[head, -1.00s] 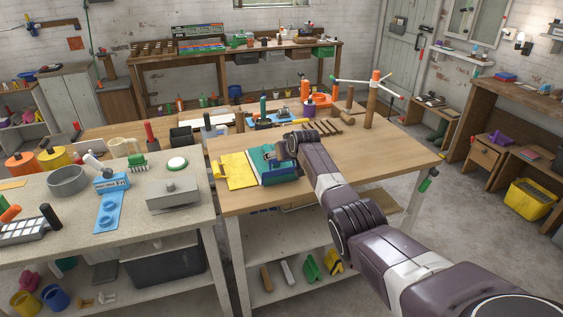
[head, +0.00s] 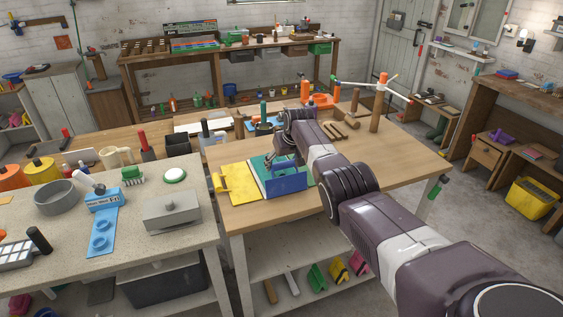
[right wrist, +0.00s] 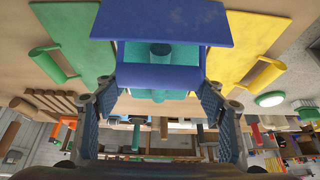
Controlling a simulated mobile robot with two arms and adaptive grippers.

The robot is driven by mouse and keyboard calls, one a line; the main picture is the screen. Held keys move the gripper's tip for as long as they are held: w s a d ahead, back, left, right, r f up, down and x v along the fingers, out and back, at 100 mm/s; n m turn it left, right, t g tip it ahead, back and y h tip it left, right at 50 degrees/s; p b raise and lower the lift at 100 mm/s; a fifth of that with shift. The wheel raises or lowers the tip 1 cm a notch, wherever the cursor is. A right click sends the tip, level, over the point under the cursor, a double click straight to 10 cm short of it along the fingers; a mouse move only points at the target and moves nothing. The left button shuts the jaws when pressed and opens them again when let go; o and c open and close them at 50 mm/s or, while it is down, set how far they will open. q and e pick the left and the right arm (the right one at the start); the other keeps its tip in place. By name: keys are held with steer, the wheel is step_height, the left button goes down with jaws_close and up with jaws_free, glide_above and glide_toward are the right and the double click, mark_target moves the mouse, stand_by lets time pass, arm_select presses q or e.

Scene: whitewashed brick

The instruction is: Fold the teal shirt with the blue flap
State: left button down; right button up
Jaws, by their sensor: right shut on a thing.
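The blue flap (head: 286,181) of a folding board stands tilted up at the near side of the board on the wooden table. It fills the top middle of the right wrist view (right wrist: 162,20). The teal shirt (right wrist: 160,52) shows partly behind the flap; most of it is hidden. My right gripper (head: 288,158) reaches in over the board from the right. In the right wrist view its two fingers (right wrist: 158,84) are on either side of the blue flap's handle, shut on it. My left gripper is not in view.
A yellow flap (head: 240,184) lies flat at the board's left; a green flap (right wrist: 75,25) shows in the right wrist view. A wooden rack (head: 335,131) and a post with arms (head: 377,105) stand farther back. The table's right part is clear.

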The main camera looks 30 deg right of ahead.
steer(key=shift+s+a+f, duration=0.2)
steer(key=shift+s+f, duration=0.05)
steer(key=shift+f, duration=0.3)
steer(key=o, duration=1.7)
steer(key=shift+w, duration=0.2)
steer(key=shift+o, duration=0.2)
steer(key=shift+w+d, duration=0.15)
steer(key=shift+r, duration=0.2)
steer(key=shift+s+r, duration=0.3)
steer(key=shift+r, duration=0.35)
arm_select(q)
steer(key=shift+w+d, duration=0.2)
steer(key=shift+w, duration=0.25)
arm_select(e)
steer(key=v, duration=1)
